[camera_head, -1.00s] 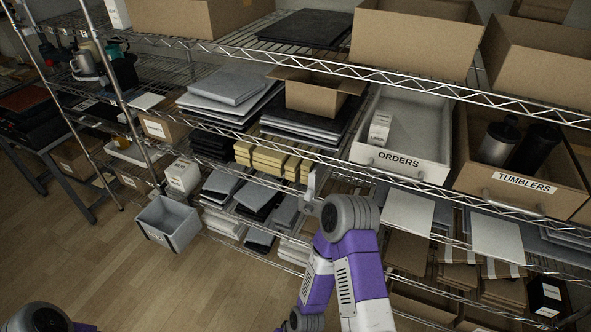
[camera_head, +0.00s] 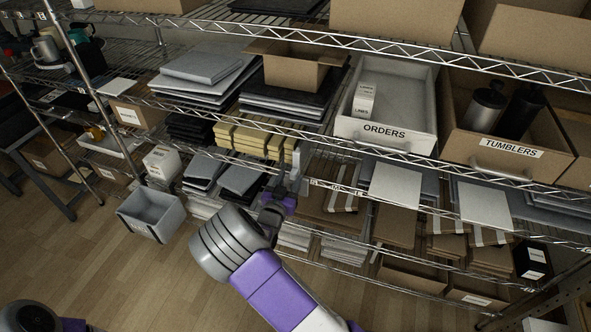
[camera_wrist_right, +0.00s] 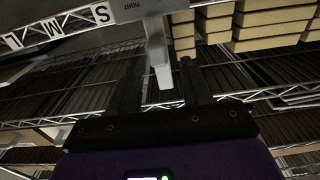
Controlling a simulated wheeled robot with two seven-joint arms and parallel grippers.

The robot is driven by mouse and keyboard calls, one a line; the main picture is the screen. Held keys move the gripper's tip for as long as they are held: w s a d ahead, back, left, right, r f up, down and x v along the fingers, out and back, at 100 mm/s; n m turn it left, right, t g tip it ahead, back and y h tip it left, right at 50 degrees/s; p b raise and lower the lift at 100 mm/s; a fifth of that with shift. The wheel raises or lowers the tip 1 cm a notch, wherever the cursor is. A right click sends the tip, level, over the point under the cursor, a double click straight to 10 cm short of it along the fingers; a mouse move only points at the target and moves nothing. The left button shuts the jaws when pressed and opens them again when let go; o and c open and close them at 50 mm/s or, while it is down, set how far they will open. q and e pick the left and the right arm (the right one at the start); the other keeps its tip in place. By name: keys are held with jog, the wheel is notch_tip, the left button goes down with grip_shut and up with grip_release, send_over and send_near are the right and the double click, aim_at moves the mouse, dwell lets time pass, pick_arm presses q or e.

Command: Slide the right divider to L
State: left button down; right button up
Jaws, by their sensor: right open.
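The right divider (camera_head: 296,166) is a light grey plate with a narrow tab at the shelf's front rail. In the wrist view its tab (camera_wrist_right: 158,50) hangs down below a partly readable dark label. My right gripper (camera_head: 282,193) is just below and in front of it. In the wrist view the dark fingers (camera_wrist_right: 160,72) are open, one on each side of the tab, with visible gaps. The L mark (camera_wrist_right: 12,41) is at the far left of the rail in that view, beyond M and S. My left gripper is out of view.
Yellow boxes (camera_head: 250,140) are stacked on the shelf left of the divider. The ORDERS bin (camera_head: 385,133) and TUMBLERS box (camera_head: 508,151) stand on the level above, to the right. Wire rails (camera_head: 390,195) run close around my right gripper.

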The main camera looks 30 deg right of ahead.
aim_at(296, 168)
jog(key=b+x, duration=0.1)
jog(key=x, duration=0.5)
jog(key=shift+c, duration=0.5)
jog(key=shift+f, duration=0.1)
grip_shut()
